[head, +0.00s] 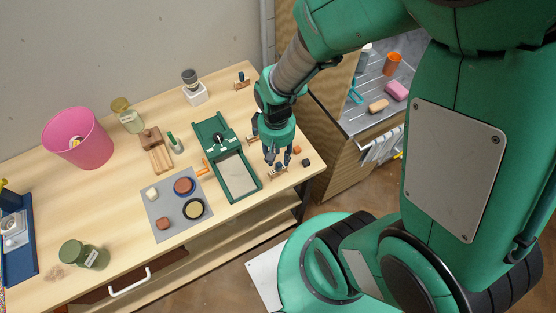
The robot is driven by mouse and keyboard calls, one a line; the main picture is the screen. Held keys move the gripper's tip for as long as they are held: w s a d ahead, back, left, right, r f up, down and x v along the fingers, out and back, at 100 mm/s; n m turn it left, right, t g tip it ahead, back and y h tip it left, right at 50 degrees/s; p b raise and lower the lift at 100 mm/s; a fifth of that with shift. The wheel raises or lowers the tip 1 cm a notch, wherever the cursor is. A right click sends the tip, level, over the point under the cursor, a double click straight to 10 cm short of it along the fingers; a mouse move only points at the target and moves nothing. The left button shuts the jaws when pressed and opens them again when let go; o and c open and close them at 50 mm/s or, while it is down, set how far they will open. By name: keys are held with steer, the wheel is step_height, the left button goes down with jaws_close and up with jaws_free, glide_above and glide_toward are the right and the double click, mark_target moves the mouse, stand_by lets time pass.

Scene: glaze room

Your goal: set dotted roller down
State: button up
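My gripper (278,157) points down over the front right part of the wooden table. Its dark fingers are a little apart. Right below the fingertips is a small dark roller-like piece (279,167) by a small wooden stand (277,174). I cannot tell whether the fingers touch this piece or hold it, or whether it has dots. Another small dark roller (241,76) rests on a wooden stand (243,85) at the back right of the table. A further wooden stand (252,140) is partly hidden behind my gripper.
A green press-like board (228,160) lies left of my gripper. Small orange (297,150) and dark (306,162) blocks lie to its right, near the table edge. A grey mat (165,208) holds several discs and blocks. A pink bucket (77,140) and jars stand further left.

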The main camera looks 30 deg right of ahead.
step_height(320, 180, up, 7)
steer(key=shift+f+p, duration=0.2)
steer(key=shift+p, duration=0.25)
steer(key=shift+w, duration=0.1)
steer(key=s+a+r+t, duration=0.1)
steer(key=s+r+t, duration=0.2)
steer(key=r, duration=1)
steer(key=s+a+r+t, duration=0.1)
steer(key=s+r+t, duration=0.1)
steer(key=r, duration=1.2)
steer(key=shift+s+a+m+t, duration=0.3)
steer(key=shift+s+t, duration=0.1)
steer(key=shift+s, duration=0.3)
steer(key=shift+f, duration=0.1)
steer(key=shift+f+b, duration=1.9)
